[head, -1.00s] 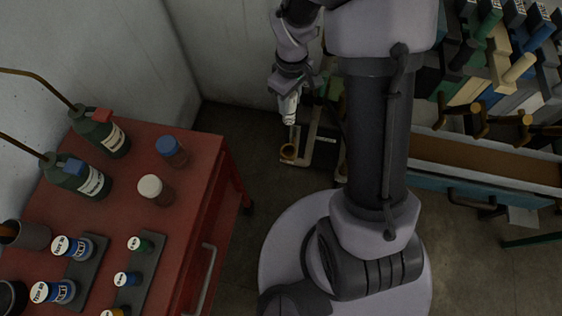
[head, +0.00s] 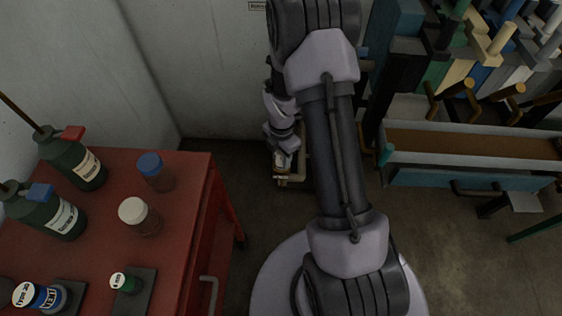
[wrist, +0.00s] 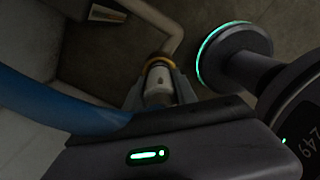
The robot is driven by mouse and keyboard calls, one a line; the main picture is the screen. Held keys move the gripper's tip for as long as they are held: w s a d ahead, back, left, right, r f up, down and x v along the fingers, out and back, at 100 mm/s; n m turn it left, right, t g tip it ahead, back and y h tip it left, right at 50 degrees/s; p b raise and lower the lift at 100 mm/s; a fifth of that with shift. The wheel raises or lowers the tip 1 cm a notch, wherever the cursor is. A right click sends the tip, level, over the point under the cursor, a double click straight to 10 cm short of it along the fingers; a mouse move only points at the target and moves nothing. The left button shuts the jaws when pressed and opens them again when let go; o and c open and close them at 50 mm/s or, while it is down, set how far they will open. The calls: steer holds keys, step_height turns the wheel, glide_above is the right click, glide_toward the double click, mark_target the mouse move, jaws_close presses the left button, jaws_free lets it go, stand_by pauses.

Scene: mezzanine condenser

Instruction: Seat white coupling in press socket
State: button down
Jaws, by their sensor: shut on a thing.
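The white coupling (wrist: 159,84) is held between the two fingers of my gripper (wrist: 160,92) in the wrist view. A yellowish ring (wrist: 160,60), which looks like the mouth of the press socket, lies at the coupling's far end, in line with it. I cannot tell whether the coupling is inside the ring or only against it. In the head view my gripper (head: 282,168) hangs low over the pale bracket (head: 298,178) near the back wall. It hides the ring there, and the coupling is too small to make out.
A red cart (head: 185,205) with bottles and jars stands at the left. A bench with a brown-topped tray (head: 470,145) and a rack of coloured parts are at the right. A pale pipe (wrist: 172,22) runs beyond the ring. Bare floor (head: 470,255) is at the lower right.

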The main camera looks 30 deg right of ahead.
steer(key=shift+f, duration=0.25)
steer(key=c, duration=1)
jaws_free()
steer(key=shift+r, duration=0.1)
steer(key=shift+r, duration=0.1)
